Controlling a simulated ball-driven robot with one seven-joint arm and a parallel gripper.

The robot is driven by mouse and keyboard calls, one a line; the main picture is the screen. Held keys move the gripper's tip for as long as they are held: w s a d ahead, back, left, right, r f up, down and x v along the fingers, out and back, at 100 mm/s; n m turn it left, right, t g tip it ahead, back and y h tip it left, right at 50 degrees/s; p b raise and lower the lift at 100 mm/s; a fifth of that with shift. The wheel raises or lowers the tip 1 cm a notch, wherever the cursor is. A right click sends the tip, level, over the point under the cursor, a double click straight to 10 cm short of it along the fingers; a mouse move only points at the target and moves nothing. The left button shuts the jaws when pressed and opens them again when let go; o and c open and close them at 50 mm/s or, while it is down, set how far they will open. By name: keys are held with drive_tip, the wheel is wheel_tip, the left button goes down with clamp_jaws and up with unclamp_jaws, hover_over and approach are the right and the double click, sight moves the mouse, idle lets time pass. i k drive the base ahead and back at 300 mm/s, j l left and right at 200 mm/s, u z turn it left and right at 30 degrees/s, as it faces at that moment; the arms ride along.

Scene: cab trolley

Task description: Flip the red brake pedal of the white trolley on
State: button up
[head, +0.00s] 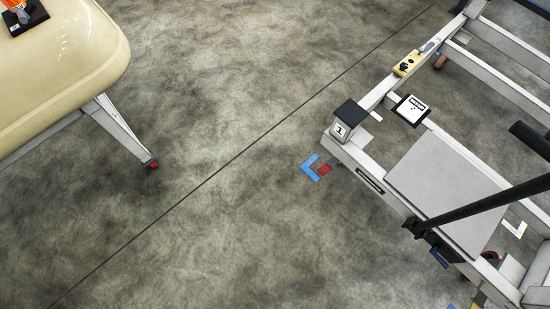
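The white trolley (358,154) fills the right side of the head view, and its frame runs off the right and lower edges. A small red piece (325,169) shows low by the trolley's near left corner, beside a blue L-shaped floor mark (311,167). It may be the brake pedal, but it is small and I cannot tell whether it is flipped on or off. My gripper is not in view.
A corner post marked 1 (341,130) rises from the trolley. A black bar (480,206) slants across its right part. A yellow box (406,64) sits on its far rail. A cream body (60,75) on a red-footed leg (125,132) stands left. The floor between is clear.

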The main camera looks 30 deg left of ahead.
sight(324, 170)
drive_tip(key=u, duration=0.55)
drive_tip(key=i+j, duration=0.4)
drive_tip(key=i+j+u, duration=0.1)
drive_tip(key=i+j, duration=0.25)
drive_tip(key=i, duration=0.2)
